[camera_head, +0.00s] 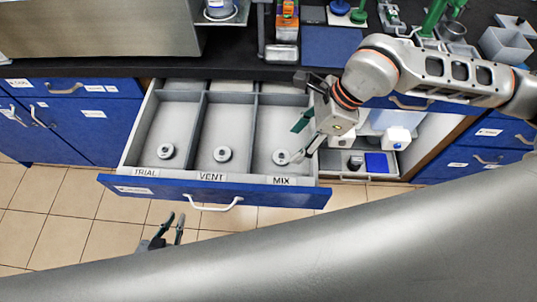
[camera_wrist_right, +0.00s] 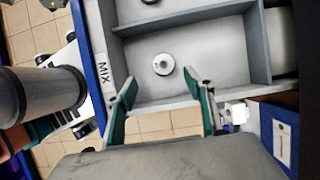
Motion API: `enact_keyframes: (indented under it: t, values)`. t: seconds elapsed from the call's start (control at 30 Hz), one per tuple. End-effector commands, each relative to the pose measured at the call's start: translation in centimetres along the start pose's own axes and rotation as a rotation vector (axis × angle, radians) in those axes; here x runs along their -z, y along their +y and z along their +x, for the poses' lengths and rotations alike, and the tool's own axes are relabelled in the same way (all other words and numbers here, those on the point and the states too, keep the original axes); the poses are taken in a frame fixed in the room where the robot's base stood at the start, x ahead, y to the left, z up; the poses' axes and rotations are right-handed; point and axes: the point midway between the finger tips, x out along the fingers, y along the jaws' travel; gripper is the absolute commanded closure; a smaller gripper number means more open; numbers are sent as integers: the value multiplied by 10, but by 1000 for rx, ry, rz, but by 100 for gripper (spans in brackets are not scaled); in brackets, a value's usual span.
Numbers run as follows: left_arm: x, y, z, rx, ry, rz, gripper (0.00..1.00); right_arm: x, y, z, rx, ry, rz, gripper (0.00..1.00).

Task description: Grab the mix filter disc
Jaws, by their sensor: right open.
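The mix filter disc (camera_head: 281,157), a small pale round disc with a dark centre, lies flat in the MIX compartment of the open drawer (camera_head: 225,192). It also shows in the right wrist view (camera_wrist_right: 164,64), just beyond the fingertips. My right gripper (camera_head: 299,139) is open above the MIX compartment, its teal fingers spread either side of the disc's direction, with nothing between them. Similar discs lie in the TRIAL compartment (camera_head: 166,151) and the VENT compartment (camera_head: 222,154). My left gripper (camera_head: 175,221) is open and empty in front of the drawer.
Grey dividers (camera_head: 248,130) separate the compartments. The black worktop (camera_head: 130,66) overhangs behind the drawer and carries several items. A lower pull-out tray (camera_head: 352,179) with small items stands open at the right. The tiled floor (camera_head: 60,230) is clear at the front left.

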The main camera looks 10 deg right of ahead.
Motion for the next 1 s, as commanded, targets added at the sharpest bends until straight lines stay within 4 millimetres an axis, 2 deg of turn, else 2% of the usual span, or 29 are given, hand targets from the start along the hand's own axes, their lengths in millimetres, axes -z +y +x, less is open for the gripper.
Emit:
enact_keyframes:
  t: [0.17, 0.57, 0.8, 1.0]
  values:
    - [-1, 1, 0, -2, 2, -4, 86, 6, -5, 2, 14, 22, 2, 47]
    - [-2, 0, 1, 0, 2, -1, 86, 4, -6, 38, 12, 20, 2, 47]
    - [-4, 0, 3, 1, 1, 1, 86, 2, -6, 72, 10, 20, 3, 47]
    - [-4, 0, 2, 1, 2, 2, 86, 2, -7, 77, 12, 21, 2, 47]
